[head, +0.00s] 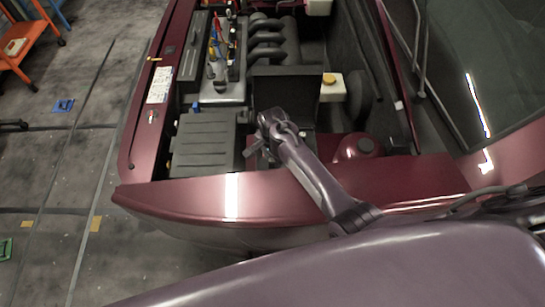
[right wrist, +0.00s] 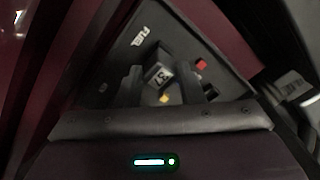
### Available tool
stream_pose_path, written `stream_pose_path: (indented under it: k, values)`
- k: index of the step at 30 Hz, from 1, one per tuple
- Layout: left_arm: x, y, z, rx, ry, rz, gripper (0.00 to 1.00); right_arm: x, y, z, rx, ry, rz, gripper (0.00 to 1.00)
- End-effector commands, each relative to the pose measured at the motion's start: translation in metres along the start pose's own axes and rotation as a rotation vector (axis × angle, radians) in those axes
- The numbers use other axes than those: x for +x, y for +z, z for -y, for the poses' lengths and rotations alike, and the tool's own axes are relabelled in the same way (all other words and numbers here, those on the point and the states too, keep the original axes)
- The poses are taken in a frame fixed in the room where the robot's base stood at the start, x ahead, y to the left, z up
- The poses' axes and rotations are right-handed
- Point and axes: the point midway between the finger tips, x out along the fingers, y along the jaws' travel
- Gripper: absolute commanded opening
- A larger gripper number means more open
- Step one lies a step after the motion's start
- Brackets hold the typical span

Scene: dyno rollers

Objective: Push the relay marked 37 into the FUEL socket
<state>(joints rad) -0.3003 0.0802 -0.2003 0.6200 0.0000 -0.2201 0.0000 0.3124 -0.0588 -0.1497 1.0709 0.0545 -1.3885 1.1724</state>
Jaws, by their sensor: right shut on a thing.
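The relay marked 37 (right wrist: 158,74) is a dark block with a pale number on its face. It shows in the right wrist view between the fingers of my right gripper (right wrist: 163,85), which is shut on it. The white FUEL label (right wrist: 142,36) is on the dark panel beyond the relay. The FUEL socket itself cannot be made out, and I cannot tell whether the relay touches it. In the head view my right gripper (head: 258,147) is over the engine bay, and the relay is hidden there. My left gripper is not in view.
A red block (right wrist: 201,64) and a small yellow one (right wrist: 165,98) are near the relay. A dark upright panel (head: 285,92) stands behind my right gripper. A grey ribbed box (head: 203,140) is to its left. The maroon fender (head: 200,197) runs along the front.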

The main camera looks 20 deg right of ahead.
Motion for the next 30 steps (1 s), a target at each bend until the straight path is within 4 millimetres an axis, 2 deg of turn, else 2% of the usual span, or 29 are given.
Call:
stream_pose_path:
  k: [25, 26, 30]
  values:
    - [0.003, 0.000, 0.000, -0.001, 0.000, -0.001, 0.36, 0.012, 0.000, 0.000, 0.000, 0.000, 0.000, 0.02]
    - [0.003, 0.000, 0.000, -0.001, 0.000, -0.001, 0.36, 0.012, 0.000, 0.000, 0.000, -0.001, 0.000, 0.36]
    - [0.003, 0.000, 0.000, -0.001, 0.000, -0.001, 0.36, 0.011, 0.000, 0.000, 0.000, -0.001, 0.000, 0.54]
